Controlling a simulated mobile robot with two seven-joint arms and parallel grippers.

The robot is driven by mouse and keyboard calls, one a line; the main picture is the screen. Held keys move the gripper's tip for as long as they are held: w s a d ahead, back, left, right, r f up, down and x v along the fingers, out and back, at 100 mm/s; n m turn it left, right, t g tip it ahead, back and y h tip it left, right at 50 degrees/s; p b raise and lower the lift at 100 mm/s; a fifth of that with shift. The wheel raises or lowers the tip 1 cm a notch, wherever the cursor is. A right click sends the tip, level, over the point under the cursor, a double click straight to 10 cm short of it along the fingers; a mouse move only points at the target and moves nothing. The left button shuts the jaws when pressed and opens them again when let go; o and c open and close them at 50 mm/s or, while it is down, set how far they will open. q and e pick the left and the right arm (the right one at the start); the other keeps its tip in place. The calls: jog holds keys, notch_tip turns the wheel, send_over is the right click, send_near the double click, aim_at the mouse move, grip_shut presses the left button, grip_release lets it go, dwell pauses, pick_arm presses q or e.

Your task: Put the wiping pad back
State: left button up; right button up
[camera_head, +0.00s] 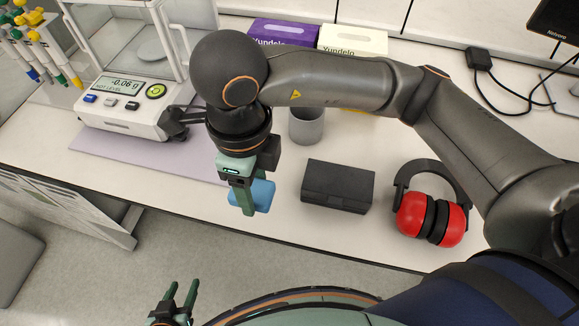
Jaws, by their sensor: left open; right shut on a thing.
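The blue wiping pad (264,196) is at my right gripper's fingers, near the bench's front edge. My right gripper (247,206) points down and is shut on the pad. The finger in front hides part of the pad. I cannot tell whether the pad touches the bench top or is a little above it. My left gripper (181,291) is open and empty at the bottom of the view, low in front of the bench and apart from everything on it.
A balance (125,112) reading "NOT LEVEL" stands on a lavender mat (150,156) at left. A grey cup (307,127), black case (338,186) and red earmuffs (430,218) stand right of the pad. Purple (283,32) and cream boxes (352,40) are behind. Pipettes (40,45) hang at far left.

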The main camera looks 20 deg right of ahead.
jog(key=w+d+f, duration=0.4)
jog(key=w+d, duration=0.1)
jog(key=w, duration=0.2)
send_over(283, 172)
jog(key=f, duration=0.4)
jog(key=shift+s+a+f+p, duration=0.25)
jog(key=shift+s+p, duration=0.15)
jog(key=shift+w+d+f, duration=0.15)
jog(key=shift+w+f, duration=0.05)
jog(key=shift+f, duration=0.2)
jog(key=shift+w+d+f, duration=0.1)
jog(key=shift+w+f, duration=0.1)
jog(key=shift+f, duration=1.55)
jog(key=shift+f, duration=0.15)
jog(key=o, duration=1.3)
notch_tip(283, 172, up, 12)
jog(key=shift+r, duration=0.2)
